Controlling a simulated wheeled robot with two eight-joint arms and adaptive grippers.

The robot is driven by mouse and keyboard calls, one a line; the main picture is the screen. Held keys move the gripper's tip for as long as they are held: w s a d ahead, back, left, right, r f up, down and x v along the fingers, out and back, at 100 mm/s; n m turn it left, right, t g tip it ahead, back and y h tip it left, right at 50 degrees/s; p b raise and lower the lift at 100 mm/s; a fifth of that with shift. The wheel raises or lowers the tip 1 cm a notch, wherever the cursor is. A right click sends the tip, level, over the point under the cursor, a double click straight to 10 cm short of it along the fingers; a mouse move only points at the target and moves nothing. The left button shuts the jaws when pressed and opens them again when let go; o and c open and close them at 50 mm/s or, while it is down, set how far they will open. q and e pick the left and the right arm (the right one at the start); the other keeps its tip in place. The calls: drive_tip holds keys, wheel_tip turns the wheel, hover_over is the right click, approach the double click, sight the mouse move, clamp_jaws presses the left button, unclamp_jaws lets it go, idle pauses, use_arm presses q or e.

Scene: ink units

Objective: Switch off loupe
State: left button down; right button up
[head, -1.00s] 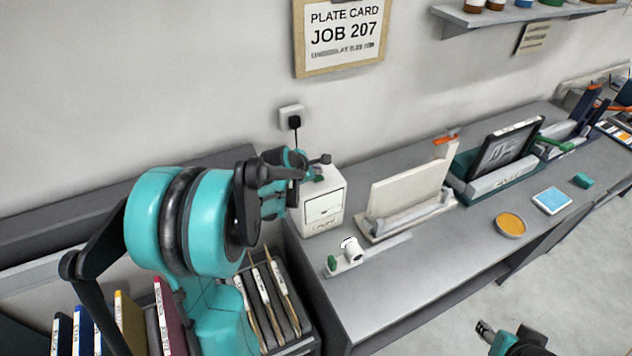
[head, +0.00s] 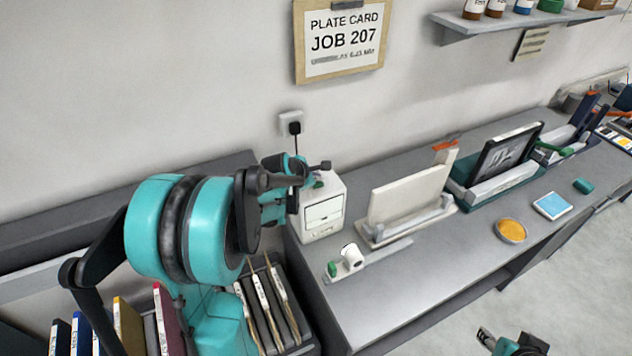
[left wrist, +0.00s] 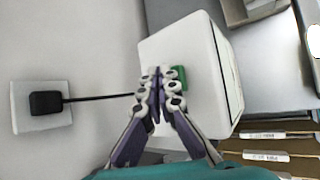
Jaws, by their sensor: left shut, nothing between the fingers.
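A white box (head: 322,212) with a drawer-like front stands at the left end of the counter by the wall. A green switch (left wrist: 181,77) sits on its top, and a black cord runs toward it from a wall plug. A small white device with a green part (head: 350,258) lies in front. No readable label tells me which one is the loupe. My left gripper (left wrist: 160,80) is shut and empty, its tips over the box top beside the green switch; contact is unclear. It also shows in the head view (head: 322,167). My right gripper (head: 485,338) shows partly at the bottom edge; its jaws are unclear.
A black plug (head: 295,127) sits in the wall socket. A white plate stand (head: 410,195), a dark framed plate (head: 507,150), a yellow dish (head: 510,230) and a blue pad (head: 552,205) lie along the counter. Its front middle is clear.

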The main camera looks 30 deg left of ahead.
use_arm(q)
drive_tip(key=shift+f, duration=0.1)
idle(0.3)
drive_tip(key=shift+f+b, duration=0.4)
drive_tip(key=shift+b, duration=0.1)
drive_tip(key=shift+r, duration=0.1)
drive_tip(key=shift+r+p, duration=0.35)
drive_tip(key=shift+r, duration=0.05)
drive_tip(key=shift+r+p, duration=2.15)
drive_tip(key=shift+r, duration=0.9)
